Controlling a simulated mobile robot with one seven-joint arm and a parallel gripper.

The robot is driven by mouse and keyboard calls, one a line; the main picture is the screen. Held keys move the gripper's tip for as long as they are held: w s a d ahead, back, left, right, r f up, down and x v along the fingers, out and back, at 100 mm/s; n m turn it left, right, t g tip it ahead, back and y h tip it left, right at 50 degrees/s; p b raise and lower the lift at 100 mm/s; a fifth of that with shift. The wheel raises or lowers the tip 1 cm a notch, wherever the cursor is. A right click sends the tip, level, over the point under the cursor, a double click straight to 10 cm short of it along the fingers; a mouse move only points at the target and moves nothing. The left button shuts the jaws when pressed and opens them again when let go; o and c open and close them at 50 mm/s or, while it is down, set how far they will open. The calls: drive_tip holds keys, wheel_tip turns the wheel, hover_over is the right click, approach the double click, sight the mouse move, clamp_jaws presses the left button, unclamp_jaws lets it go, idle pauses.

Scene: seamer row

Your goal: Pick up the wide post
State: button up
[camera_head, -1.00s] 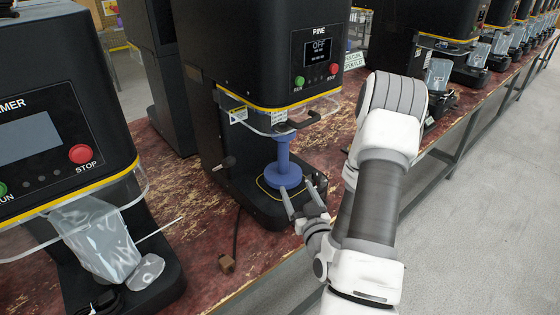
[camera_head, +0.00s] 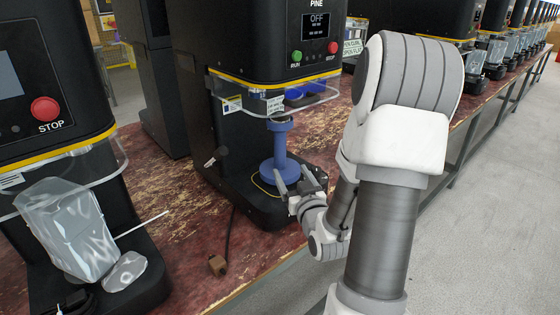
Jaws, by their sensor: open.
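The wide post (camera_head: 280,145) is blue, with a round base disc and a narrower shaft and top flange. It stands upright on the dark base of the seamer marked PINE (camera_head: 317,5), below its clear guard. My gripper (camera_head: 294,176) is open at the front right of the post's base disc. Its two fingers point up at the disc, one overlapping the disc's front edge and one to its right. I cannot tell whether they touch it. Nothing is held.
Another seamer with a clear pouch (camera_head: 70,230) stands at left.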

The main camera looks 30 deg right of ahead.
sight(282, 153)
drive_tip(key=x, duration=0.7)
drive_tip(key=shift+w+d, duration=0.15)
drive_tip(key=shift+w, duration=0.05)
drive_tip(key=shift+b+x, duration=0.3)
drive_tip(key=shift+x, duration=2.25)
drive_tip(key=shift+d+r, duration=0.1)
drive_tip(key=shift+d, duration=0.05)
clamp_jaws()
